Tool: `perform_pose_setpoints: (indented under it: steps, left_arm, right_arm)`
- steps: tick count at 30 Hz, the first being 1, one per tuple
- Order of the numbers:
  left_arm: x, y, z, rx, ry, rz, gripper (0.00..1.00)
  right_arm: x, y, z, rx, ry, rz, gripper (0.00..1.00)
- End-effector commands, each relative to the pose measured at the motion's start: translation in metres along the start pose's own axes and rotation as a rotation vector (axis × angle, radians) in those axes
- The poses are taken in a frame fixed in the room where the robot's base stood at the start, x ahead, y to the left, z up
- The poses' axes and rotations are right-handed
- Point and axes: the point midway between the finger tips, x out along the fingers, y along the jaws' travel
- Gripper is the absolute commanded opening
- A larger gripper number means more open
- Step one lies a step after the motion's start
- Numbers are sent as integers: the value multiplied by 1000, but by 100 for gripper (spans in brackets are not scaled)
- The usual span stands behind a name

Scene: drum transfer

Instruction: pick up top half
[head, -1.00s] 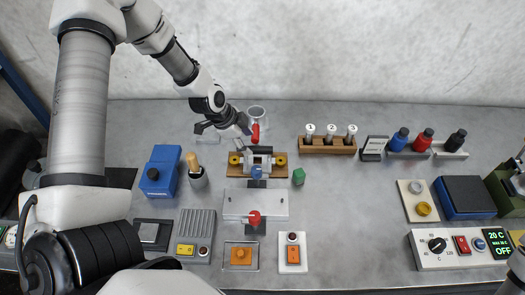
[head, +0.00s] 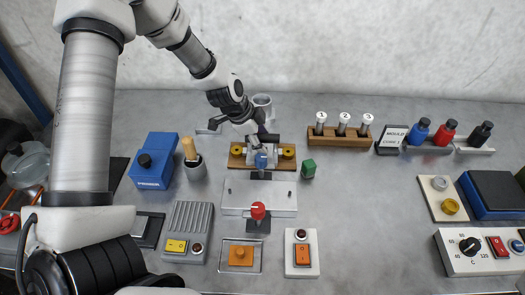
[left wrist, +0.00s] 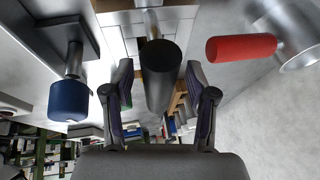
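The mould, a grey metal block (head: 262,151), sits on a wooden base (head: 237,161) with yellow knobs in the head view. My left gripper (head: 264,138) is right over it and hides part of it. In the left wrist view a black cylindrical handle (left wrist: 161,80) on a metal stem stands between the fingers of my left gripper (left wrist: 158,67). The fingers are open, with a visible gap on each side of the handle. I cannot make out the seam between the mould's halves. My right gripper is not in view.
A blue knob (head: 261,161) is close in front of the mould. A red handle (left wrist: 240,48) and a metal cup (head: 262,101) are close behind. A grey plate (head: 240,196) lies in front.

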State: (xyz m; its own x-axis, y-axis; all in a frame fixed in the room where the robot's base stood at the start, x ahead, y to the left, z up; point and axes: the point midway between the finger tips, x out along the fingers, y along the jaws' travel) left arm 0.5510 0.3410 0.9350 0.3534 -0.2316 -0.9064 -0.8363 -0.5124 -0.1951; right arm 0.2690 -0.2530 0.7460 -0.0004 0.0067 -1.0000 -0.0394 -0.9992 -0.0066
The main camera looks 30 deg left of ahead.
Motion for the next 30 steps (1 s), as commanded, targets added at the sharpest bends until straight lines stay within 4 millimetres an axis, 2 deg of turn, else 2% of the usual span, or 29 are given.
perform_pose_setpoints:
  steps: [1, 4, 15, 17, 23, 30]
  left_arm:
    - [0, 0, 0, 0, 0, 0, 36]
    - [0, 0, 0, 0, 0, 0, 1]
    - [-5, -1, -2, -1, 0, -1, 0]
    - [-14, -3, -6, 1, 1, -1, 0]
    - [-58, -13, -24, 2, 2, -4, 0]
    - [-89, -18, -37, 5, 4, -1, 0]
  right_arm:
    - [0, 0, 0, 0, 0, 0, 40]
    - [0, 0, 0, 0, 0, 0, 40]
    - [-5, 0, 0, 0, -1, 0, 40]
    - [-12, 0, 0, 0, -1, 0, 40]
    - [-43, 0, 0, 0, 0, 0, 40]
    - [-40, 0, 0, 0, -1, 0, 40]
